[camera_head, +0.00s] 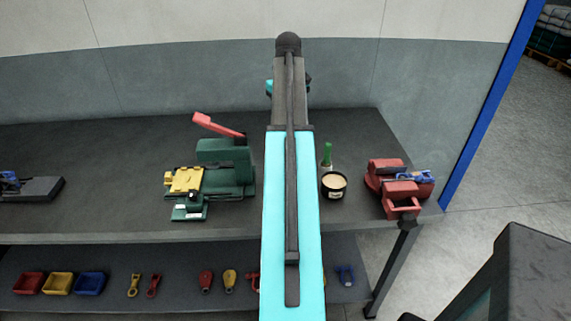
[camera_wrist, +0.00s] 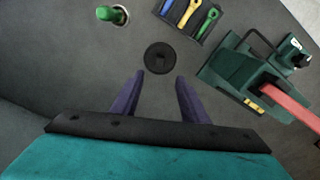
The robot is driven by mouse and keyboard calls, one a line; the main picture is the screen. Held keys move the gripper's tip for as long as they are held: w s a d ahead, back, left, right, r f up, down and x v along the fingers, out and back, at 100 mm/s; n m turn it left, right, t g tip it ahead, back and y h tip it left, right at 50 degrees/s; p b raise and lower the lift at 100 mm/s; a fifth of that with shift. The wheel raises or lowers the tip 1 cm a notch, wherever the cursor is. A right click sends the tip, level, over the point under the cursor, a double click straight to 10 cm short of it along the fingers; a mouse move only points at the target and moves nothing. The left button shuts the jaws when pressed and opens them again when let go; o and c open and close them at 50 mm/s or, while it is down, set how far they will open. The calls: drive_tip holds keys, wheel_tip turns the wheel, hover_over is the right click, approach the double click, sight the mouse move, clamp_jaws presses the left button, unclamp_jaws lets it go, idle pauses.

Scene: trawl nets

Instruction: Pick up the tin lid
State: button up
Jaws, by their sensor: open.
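The tin lid (camera_wrist: 160,58) is a dark, flat round disc with a small darker mark in its middle, lying on the grey bench top in the wrist view. My gripper (camera_wrist: 159,76) is open, with two purple fingers spread apart. In the picture the lid sits just beyond the fingertips, roughly centred between them. Nothing is between the fingers. In the head view my arm covers the middle of the bench, and neither the lid nor the fingers show there.
A green machine with a red lever (camera_head: 225,160) stands left of my arm. An open tin with pale contents (camera_head: 333,184), a green-handled item (camera_head: 327,153) and a red vise (camera_head: 398,184) stand right. A wrench tray (camera_wrist: 213,31) lies beyond the lid.

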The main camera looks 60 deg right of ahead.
drive_tip(key=shift+s+f+p, duration=0.15)
drive_tip(key=shift+f+p, duration=0.65)
drive_tip(key=shift+f, duration=3.5)
drive_tip(key=shift+f, duration=0.1)
drive_tip(key=shift+w+f+p, duration=0.2)
drive_tip(key=shift+f+p, duration=0.6)
drive_tip(key=shift+f, duration=1.7)
drive_tip(key=shift+c, duration=0.2)
clamp_jaws()
